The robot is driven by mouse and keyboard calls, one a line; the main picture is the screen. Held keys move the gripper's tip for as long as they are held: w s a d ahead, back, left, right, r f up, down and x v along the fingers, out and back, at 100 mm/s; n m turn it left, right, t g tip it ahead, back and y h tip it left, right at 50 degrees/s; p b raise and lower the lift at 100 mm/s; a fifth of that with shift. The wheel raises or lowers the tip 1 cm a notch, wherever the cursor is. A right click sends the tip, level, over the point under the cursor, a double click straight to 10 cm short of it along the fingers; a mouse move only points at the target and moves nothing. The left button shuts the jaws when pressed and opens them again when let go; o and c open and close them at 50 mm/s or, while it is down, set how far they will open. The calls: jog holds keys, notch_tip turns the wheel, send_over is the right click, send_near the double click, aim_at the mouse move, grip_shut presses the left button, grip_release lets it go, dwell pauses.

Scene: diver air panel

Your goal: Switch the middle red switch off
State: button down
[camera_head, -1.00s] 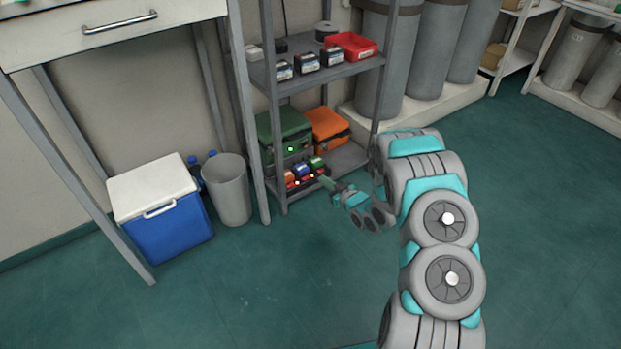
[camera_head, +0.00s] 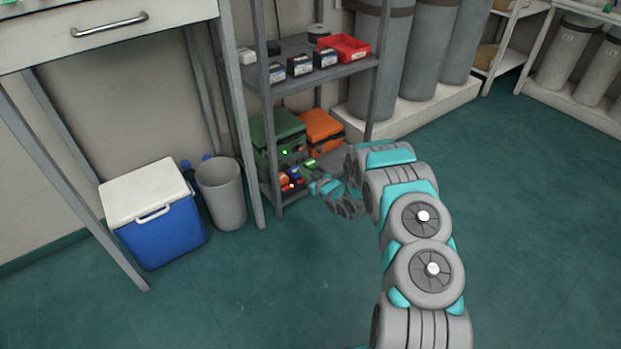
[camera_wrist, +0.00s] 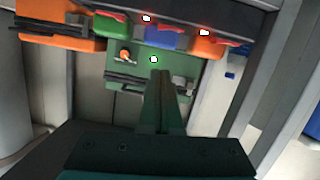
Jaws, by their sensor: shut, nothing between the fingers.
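In the wrist view, a row of small blocks at the top, green, blue and orange, carries red switches. The middle red switch (camera_wrist: 172,28) is on the blue block (camera_wrist: 165,41). Lit white spots with a red glow show near it and near the orange block (camera_wrist: 204,46). Whether the switch is tipped on or off is too small to tell. My gripper (camera_wrist: 160,76) is shut and empty, its tips below the blue block in the picture and seemingly apart from it. In the head view, my gripper (camera_head: 308,178) is beside the blocks on the low shelf, partly hiding them.
A green case (camera_head: 277,137) with a lit spot and an orange case (camera_head: 320,130) stand behind the blocks. The rack's grey upright (camera_head: 243,110) and upper shelf (camera_head: 330,73) are close by. A grey bin (camera_head: 222,195) and blue cooler (camera_head: 160,230) stand left. Floor at right is clear.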

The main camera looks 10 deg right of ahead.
jog(key=shift+d+f, duration=0.15)
jog(key=shift+f, duration=0.85)
jog(key=shift+d+f, duration=0.15)
jog(key=shift+f, duration=0.8)
jog(key=shift+d+f+b, duration=0.15)
jog(key=shift+f+b, duration=0.15)
jog(key=shift+f, duration=0.1)
jog(key=shift+r, duration=0.45)
jog(key=s+d+r+p, duration=0.2)
jog(key=s+d+r, duration=0.2)
jog(key=s, duration=0.4)
jog(key=shift+s+d+r, duration=0.2)
jog(key=shift+d+r, duration=0.1)
jog(key=shift+r, duration=0.6)
